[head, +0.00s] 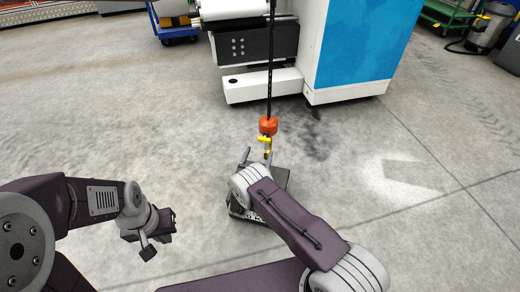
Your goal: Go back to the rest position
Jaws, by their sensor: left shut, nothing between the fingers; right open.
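My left gripper (158,238) is at the left, shut and empty above bare floor. My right gripper (257,157) is open in the middle, its fingers pointing away towards the hoist hook. The orange hook block (268,125) hangs on a dark chain (270,65), with a yellow hook (266,142) below it. The hook's lower end is close to the right finger; I cannot tell whether they touch. A dark grey load (281,177) is under my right wrist, which hides much of it.
A white and blue machine (365,45) with a white foot (262,86) stands behind the hook. A blue cart (175,32) is at the back left, a green cart (447,14) at the back right. Open concrete floor lies to the left and right.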

